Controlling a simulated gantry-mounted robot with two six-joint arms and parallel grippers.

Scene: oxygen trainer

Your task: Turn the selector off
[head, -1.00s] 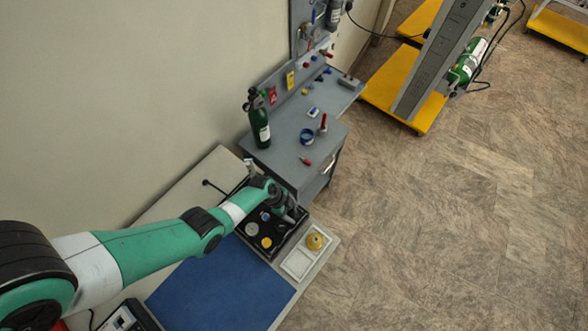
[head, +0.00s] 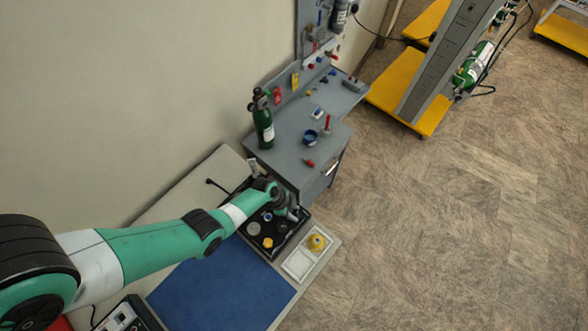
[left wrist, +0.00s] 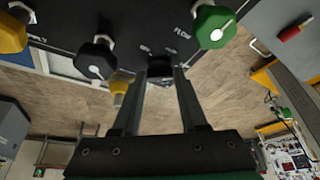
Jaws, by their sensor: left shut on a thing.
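The black trainer panel (head: 277,251) lies on the bench, with several round knobs on its face. In the left wrist view the panel (left wrist: 135,20) fills the top, with a yellow knob (left wrist: 12,33), a black knob with a white pointer (left wrist: 97,57) and a green knob (left wrist: 215,27) by the word FLOW. My left gripper (left wrist: 160,70) is shut on a small dark knob, likely the selector (left wrist: 160,64); small labels beside it are too small to read. In the head view my left gripper (head: 292,214) is at the panel's right part, its fingertips hard to see. My right gripper is not in view.
A blue mat (head: 220,285) lies in front of the panel. A white tray (head: 297,265) with a yellow fitting (head: 316,241) stands to the right. Behind is a grey cabinet (head: 285,165) with a green cylinder (head: 264,127) and small parts. Open floor lies to the right.

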